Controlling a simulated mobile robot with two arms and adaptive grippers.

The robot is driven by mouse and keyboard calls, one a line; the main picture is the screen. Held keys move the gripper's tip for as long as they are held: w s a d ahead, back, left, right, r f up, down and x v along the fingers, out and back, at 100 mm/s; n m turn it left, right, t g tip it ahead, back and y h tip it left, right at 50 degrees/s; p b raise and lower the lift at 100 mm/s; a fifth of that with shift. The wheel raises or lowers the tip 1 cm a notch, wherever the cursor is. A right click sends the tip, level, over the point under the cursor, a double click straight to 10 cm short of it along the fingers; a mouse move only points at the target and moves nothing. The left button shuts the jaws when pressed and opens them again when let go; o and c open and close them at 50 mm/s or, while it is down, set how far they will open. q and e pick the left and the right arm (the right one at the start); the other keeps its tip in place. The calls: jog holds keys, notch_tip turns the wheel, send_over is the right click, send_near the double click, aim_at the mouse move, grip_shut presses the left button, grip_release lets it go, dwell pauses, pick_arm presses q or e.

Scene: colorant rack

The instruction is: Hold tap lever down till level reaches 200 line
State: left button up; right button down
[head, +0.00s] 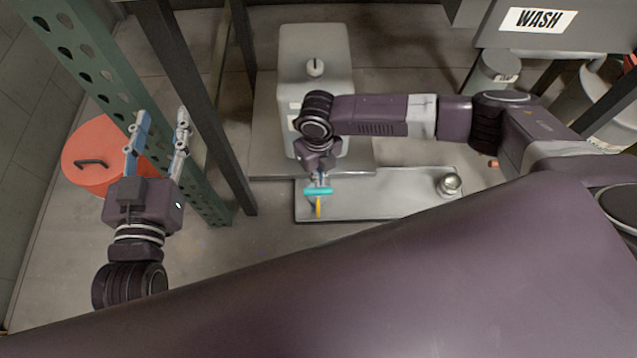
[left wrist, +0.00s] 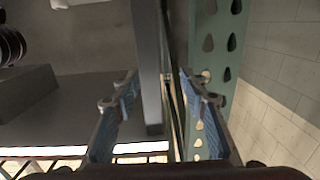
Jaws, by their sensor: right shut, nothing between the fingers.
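A pale grey tank (head: 322,62) with a small knob on top stands in the head view. The teal tap lever (head: 318,191) shows in front of it, above the tray. My right gripper (head: 318,182) is shut and empty, pointing down just above the lever; I cannot tell if it touches. A narrow yellow-orange piece (head: 318,208) shows below the lever; I cannot tell what it is. No level or 200 line can be made out. My left gripper (head: 162,118) is open and empty, away at the left; the left wrist view also shows its spread fingers (left wrist: 160,95).
A pale tray (head: 385,203) holds a small metal cup (head: 449,184) at its right. A green perforated post (head: 95,80) and dark posts stand near my left gripper. A red lidded drum (head: 90,155) is behind it. A WASH label (head: 538,19) is at upper right.

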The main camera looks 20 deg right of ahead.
jog(key=shift+r+p, duration=1.25)
jog(key=shift+p, duration=0.05)
pick_arm(q)
jog(key=s+a+f+g+y, duration=0.1)
jog(key=s+f+g, duration=0.2)
jog(key=f, duration=0.3)
jog(key=s+a+f+g+y, duration=0.1)
jog(key=s+a+f+g, duration=0.1)
jog(key=s+f+g, duration=0.2)
jog(key=shift+a+f, duration=0.3)
jog(key=shift+f, duration=1.3)
